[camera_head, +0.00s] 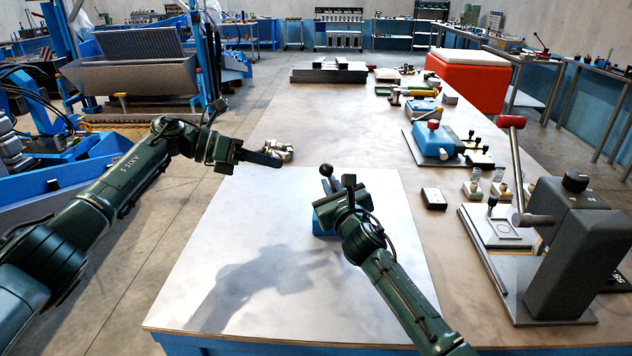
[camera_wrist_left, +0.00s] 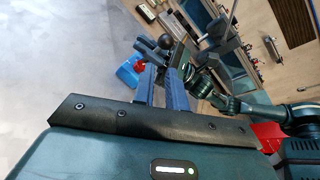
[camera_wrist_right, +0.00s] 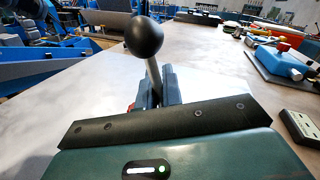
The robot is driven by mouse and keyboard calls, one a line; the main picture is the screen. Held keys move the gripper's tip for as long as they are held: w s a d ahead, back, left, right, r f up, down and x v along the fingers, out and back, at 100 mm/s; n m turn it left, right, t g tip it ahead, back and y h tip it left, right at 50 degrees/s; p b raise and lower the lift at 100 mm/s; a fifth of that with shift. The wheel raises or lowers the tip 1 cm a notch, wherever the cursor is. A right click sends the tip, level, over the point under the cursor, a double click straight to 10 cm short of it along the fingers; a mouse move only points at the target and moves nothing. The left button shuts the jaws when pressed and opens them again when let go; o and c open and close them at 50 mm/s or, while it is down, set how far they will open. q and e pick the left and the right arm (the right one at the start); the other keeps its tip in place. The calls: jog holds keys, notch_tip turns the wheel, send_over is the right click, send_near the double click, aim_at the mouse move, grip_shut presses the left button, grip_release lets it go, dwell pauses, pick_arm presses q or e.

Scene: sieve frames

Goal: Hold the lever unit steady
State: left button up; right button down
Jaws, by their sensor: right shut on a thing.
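The lever unit (camera_head: 321,222) stands on the pale board, a small blue body with a black ball knob (camera_head: 326,170) on a lever. The knob and metal shaft (camera_wrist_right: 151,72) rise behind my right fingertips in the right wrist view. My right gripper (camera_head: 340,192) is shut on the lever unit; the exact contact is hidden. In the left wrist view, the blue body (camera_wrist_left: 130,74) shows beyond my left fingers. My left gripper (camera_head: 268,159) is empty and held left of the unit, apart from it. Its fingers look parted by a narrow gap (camera_wrist_left: 160,88).
The pale board (camera_head: 225,220) is otherwise clear. A grey press with a red-knobbed lever (camera_head: 575,245) stands at right. A blue device (camera_head: 432,141), a black box (camera_head: 433,199) and small parts line the table's right side.

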pick_arm(q)
jog(key=s+a+f+t, duration=0.1)
jog(key=s, duration=0.1)
jog(key=s+a+f+t, duration=0.1)
jog(key=s, duration=0.1)
jog(key=s+a+f+t, duration=0.1)
jog(key=s+a, duration=0.1)
jog(key=shift+f+n, duration=0.25)
jog(key=shift+n, duration=0.05)
grip_shut()
jog(key=shift+s+t, duration=0.3)
send_near(330, 179)
notch_tip(330, 179, down, 3)
jog(key=d, duration=0.2)
jog(key=shift+w+d+r, duration=0.8)
jog(key=shift+w+d, duration=0.2)
